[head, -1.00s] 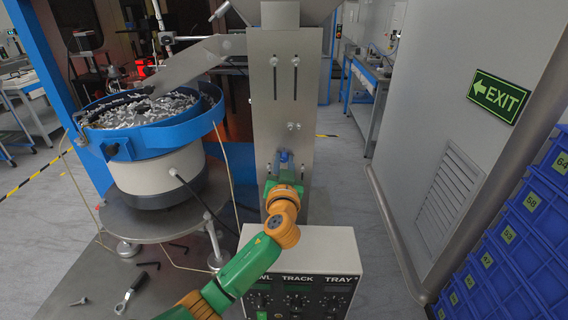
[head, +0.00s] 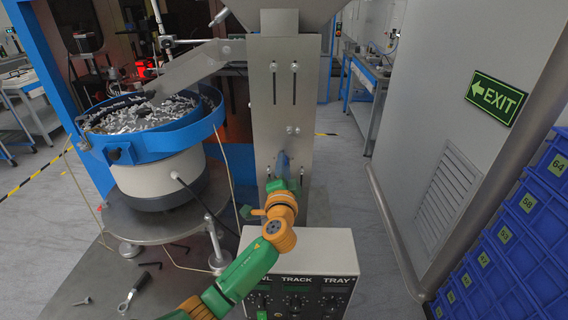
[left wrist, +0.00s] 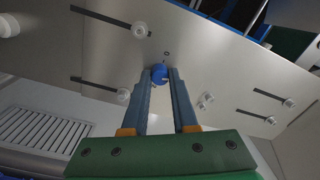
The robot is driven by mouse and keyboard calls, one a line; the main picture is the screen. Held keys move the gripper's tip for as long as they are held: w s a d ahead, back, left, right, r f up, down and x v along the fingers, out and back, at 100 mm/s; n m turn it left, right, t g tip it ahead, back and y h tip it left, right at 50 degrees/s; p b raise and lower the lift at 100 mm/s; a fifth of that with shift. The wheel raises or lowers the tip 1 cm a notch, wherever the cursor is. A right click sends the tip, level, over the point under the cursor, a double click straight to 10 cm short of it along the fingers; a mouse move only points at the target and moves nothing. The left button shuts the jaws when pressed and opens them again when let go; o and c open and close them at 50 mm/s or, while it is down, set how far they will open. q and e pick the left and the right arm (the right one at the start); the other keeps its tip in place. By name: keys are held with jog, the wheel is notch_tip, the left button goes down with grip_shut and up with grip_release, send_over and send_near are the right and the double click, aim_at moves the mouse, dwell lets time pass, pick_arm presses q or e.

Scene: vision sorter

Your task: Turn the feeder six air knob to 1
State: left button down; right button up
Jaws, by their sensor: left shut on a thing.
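The blue air knob (left wrist: 160,74) sits on the grey metal panel in the left wrist view, between the tips of my left gripper (left wrist: 165,80). The two fingers are shut on it. A short pale line shows on the knob's face, and I cannot read any scale numbers around it. In the head view my left gripper (head: 281,163) reaches up to the lower part of the metal panel (head: 288,110), and its wrist and fingers hide the knob there. My right gripper is not in view.
A control box (head: 325,250) with several dials stands below my left arm. A blue-rimmed bowl feeder (head: 165,142) full of metal parts stands left. Blue numbered crates (head: 505,255) are at right. In the left wrist view, screws and slots dot the panel.

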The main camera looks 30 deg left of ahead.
pick_arm(q)
jog(key=shift+r+m+p, duration=0.1)
jog(key=shift+m+p, duration=0.25)
jog(key=shift+m, duration=0.85)
jog(key=c, duration=1)
grip_release()
jog(key=o, duration=0.3)
jog(key=shift+a, duration=0.1)
jog(key=shift+w+a, duration=0.1)
